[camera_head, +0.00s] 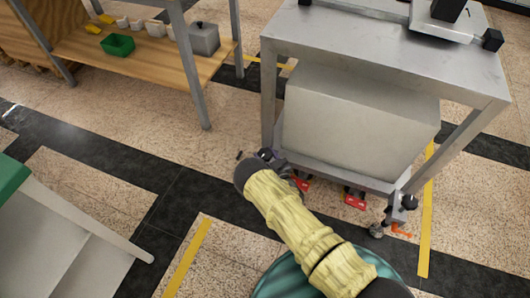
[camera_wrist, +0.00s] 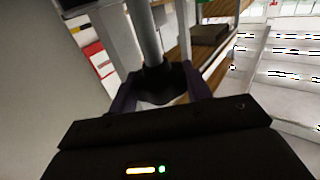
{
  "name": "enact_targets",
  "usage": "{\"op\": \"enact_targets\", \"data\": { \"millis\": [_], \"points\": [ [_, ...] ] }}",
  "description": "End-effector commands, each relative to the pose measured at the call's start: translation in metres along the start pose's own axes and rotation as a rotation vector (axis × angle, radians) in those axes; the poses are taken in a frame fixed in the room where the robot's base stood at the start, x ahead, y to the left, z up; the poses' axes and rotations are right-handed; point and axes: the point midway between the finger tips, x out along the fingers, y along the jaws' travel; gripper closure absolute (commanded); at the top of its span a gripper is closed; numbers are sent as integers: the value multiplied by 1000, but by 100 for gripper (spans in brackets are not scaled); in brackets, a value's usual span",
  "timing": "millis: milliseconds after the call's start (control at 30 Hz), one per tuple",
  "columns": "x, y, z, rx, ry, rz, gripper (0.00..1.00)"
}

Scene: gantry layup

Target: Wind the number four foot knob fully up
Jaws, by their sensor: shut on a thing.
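In the wrist view a black foot knob (camera_wrist: 160,84) sits at the lower end of a grey metal post (camera_wrist: 148,38). The two dark purple fingers of my gripper (camera_wrist: 160,92) are on either side of the knob and shut on it. In the head view my gripper (camera_head: 271,157) is low at the left front leg (camera_head: 268,100) of a grey metal cart (camera_head: 385,75), mostly hidden by my yellow-sleeved arm. The knob cannot be made out there. No number is readable on the foot.
Red labelled parts (camera_head: 355,200) line the cart's low front edge. An orange lever (camera_head: 400,230) and a caster (camera_head: 376,231) are at its right front corner. A wooden-shelved bench (camera_head: 135,62) stands back left. A green-topped table (camera_head: 12,178) is at left; floor between is clear.

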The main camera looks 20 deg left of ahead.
Motion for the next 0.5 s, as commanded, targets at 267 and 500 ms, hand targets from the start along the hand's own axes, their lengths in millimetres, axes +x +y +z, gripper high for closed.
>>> {"op": "enact_targets", "data": {
  "millis": [267, 500],
  "points": [
    [-1, 1, 0, 0, -1, -76, 74],
    [0, 0, 1, -2, -1, -83, 74]
  ]
}}
